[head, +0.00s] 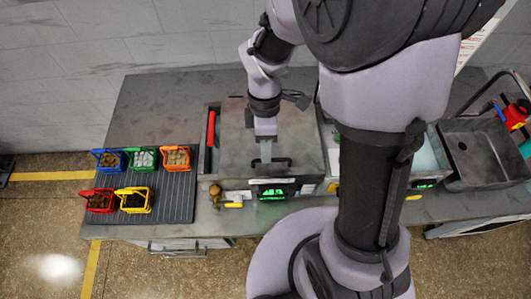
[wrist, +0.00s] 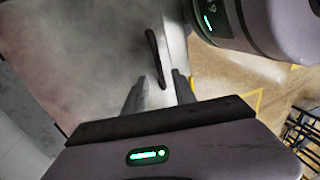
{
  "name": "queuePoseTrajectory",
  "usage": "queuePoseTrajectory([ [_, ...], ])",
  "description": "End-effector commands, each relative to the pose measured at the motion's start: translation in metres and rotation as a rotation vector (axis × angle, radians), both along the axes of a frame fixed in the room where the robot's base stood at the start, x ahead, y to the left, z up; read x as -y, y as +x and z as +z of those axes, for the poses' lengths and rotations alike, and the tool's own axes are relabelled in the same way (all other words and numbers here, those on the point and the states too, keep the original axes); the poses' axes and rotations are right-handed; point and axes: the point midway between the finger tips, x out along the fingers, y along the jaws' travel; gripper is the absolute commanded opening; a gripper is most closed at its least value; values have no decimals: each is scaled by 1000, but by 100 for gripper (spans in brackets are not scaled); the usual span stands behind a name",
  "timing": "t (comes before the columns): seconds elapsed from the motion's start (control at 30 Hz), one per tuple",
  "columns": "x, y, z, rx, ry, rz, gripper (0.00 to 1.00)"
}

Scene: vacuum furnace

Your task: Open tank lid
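The tank lid (head: 237,140) is a flat grey metal panel, lying closed on the left part of the worktop. Its black bar handle (head: 283,161) is near the lid's front edge. In the wrist view the lid (wrist: 90,50) fills the left, and the handle (wrist: 153,52) runs lengthwise towards my fingers. My gripper (head: 266,158) points down over the handle. In the wrist view my gripper (wrist: 160,88) is open, its two fingers apart on either side of the handle's near end, with gaps visible. Whether a finger touches the handle, I cannot tell.
Blue (head: 110,159), green (head: 144,157), orange (head: 177,158), red (head: 99,201) and yellow (head: 134,200) baskets stand on a dark ribbed mat (head: 178,200) at left. A red handle (head: 211,129) stands beside the lid. A lit green display (head: 272,192) is in front. A sink (head: 480,150) is at right.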

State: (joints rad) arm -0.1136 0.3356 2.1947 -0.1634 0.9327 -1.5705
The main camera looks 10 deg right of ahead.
Motion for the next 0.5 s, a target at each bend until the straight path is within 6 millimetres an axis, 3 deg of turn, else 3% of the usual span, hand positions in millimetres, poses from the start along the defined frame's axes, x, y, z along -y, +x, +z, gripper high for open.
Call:
queuePoseTrajectory([
  [0.2, -1, -5, -24, -1, 0, 0, 33],
  [0.47, -1, -5, -25, 0, 0, 1, 33],
  [0.5, -1, -5, -25, 0, 0, 1, 29],
])
